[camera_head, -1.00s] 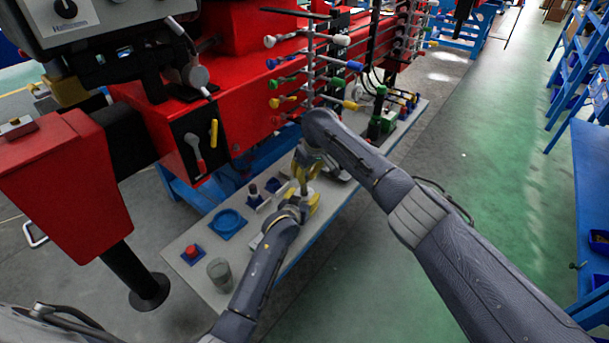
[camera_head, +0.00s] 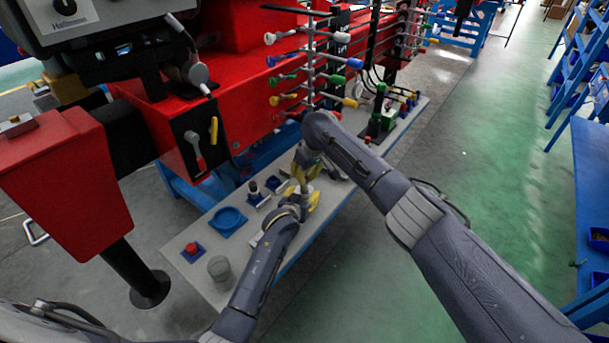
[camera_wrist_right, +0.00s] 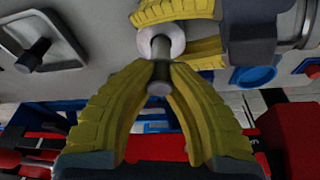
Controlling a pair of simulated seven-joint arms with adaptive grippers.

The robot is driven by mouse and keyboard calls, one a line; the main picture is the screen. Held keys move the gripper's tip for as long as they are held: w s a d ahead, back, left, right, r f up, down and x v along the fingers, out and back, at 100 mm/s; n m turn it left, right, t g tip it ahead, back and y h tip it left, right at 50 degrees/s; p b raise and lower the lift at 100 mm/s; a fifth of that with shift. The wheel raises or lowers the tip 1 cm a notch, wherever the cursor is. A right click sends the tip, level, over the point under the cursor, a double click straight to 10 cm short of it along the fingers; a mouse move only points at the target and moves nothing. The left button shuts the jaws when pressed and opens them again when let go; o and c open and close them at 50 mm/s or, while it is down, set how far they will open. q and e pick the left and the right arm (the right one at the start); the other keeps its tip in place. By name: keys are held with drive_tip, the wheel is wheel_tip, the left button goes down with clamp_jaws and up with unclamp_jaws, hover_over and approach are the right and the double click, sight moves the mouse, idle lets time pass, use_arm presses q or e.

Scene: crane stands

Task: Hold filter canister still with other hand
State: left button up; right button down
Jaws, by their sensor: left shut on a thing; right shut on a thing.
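My left gripper (camera_head: 306,198) and right gripper (camera_head: 303,172) meet just above the bench, the right one above the left. In the right wrist view my right gripper (camera_wrist_right: 160,80) is shut on the end of a slim grey metal stem with a pale round collar (camera_wrist_right: 162,42), which I take for part of the filter canister. My left gripper's yellow fingers (camera_wrist_right: 185,15) lie on either side of it just beyond the collar, shut on the same piece. Most of its body is hidden by the fingers, and the head view barely shows it.
The pale bench (camera_head: 215,292) carries a grey cup (camera_head: 219,268), a red button on a blue base (camera_head: 193,249) and a blue round dish (camera_head: 229,221). A rack with coloured handles (camera_head: 310,75) stands behind on a red machine. The green floor to the right is open.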

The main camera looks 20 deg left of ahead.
sight(305, 185)
drive_tip(key=shift+f, duration=2.2)
drive_tip(key=c, duration=1.3)
unclamp_jaws()
drive_tip(key=shift+c, duration=0.2)
drive_tip(key=shift+v, duration=2.45)
drive_tip(key=v, duration=1.2)
drive_tip(key=shift+r, duration=0.1)
use_arm(q)
drive_tip(key=o, duration=1.6)
